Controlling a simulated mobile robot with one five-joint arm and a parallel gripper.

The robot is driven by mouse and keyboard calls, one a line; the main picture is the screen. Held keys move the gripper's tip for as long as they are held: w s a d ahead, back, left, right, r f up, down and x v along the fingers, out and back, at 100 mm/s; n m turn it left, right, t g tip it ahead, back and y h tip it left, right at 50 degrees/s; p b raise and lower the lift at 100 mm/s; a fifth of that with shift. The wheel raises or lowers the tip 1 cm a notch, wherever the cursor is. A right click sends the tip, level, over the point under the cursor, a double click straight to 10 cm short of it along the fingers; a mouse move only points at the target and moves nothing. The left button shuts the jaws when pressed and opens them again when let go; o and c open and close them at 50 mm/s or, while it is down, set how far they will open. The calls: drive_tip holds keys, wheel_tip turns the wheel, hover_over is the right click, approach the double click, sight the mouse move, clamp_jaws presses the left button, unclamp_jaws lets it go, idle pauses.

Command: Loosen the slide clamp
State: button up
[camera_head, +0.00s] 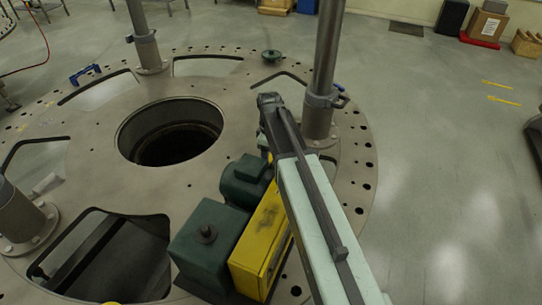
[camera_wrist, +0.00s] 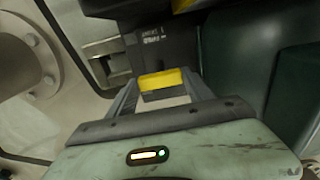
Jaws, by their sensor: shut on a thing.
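In the wrist view, my gripper (camera_wrist: 162,90) reaches forward with a yellow tab (camera_wrist: 161,79) between its two fingertips. The jaws are shut on this tab. The tab sits at the front of a dark block with small white print (camera_wrist: 151,35), which looks like the slide clamp; the print is too small to read. In the head view, my arm reaches in from the lower right over the round turret plate (camera_head: 95,130). The grip point is mostly hidden there behind my arm and the green machine housing (camera_head: 246,180).
A yellow box (camera_head: 262,240) and a green block (camera_head: 208,245) stand close beside my arm. A grey upright column (camera_head: 322,60) rises just behind it. The plate has a large round hole (camera_head: 172,140) and several cutouts. Open floor (camera_head: 440,180) lies to the right.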

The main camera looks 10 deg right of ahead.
drive_tip(key=shift+s, duration=0.15)
drive_tip(key=o, duration=1.4)
drive_tip(key=shift+c, duration=0.2)
wheel_tip(320, 180, up, 8)
drive_tip(key=p, duration=0.8)
drive_tip(key=shift+f, duration=0.1)
